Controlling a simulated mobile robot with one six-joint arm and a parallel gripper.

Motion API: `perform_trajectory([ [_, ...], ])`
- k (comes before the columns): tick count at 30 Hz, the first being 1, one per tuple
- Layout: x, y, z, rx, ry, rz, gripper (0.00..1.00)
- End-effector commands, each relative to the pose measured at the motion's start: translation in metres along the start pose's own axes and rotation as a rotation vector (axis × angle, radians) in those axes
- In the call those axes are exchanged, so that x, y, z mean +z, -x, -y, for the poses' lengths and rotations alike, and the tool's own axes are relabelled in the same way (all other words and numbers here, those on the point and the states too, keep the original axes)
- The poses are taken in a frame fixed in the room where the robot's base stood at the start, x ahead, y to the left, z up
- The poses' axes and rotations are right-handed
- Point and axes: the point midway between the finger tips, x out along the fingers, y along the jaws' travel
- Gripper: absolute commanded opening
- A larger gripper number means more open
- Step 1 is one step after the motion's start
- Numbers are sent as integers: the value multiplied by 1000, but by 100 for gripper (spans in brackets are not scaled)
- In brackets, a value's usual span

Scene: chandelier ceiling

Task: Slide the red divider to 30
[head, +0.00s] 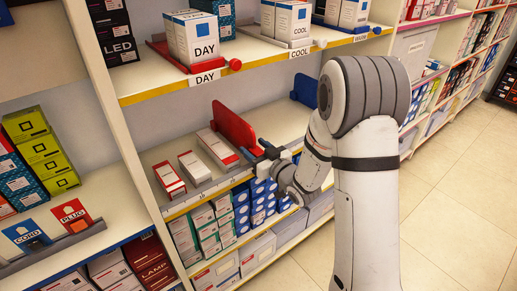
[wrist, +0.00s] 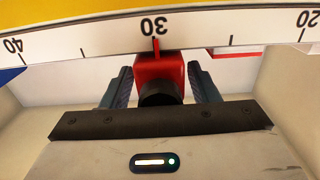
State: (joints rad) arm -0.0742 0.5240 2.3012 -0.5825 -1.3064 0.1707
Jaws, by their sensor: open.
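The red divider (head: 233,130) stands upright on the middle shelf in the head view, to the right of the small boxes. In the wrist view its red block (wrist: 158,68) has a black round knob (wrist: 160,94) facing me. Its thin red pointer lies on the scale (wrist: 95,38), directly at the number 30, which reads upside down. My gripper (wrist: 160,82) is open, with one dark finger on each side of the red block and a visible gap on both sides. In the head view my gripper (head: 269,154) is at the shelf's front edge.
Slim white and red boxes (head: 195,168) lie left of the divider. A blue divider (head: 304,90) stands farther right on the same shelf. The shelf between the two dividers is bare. The upper shelf (head: 275,60) overhangs.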

Motion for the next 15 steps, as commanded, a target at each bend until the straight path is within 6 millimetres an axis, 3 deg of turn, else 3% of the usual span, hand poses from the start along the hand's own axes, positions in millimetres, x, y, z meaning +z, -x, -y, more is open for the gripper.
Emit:
perform_trajectory([
  [7,1,8,-1,2,-1,2,55],
  [15,1,52,-2,4,-1,2,55],
])
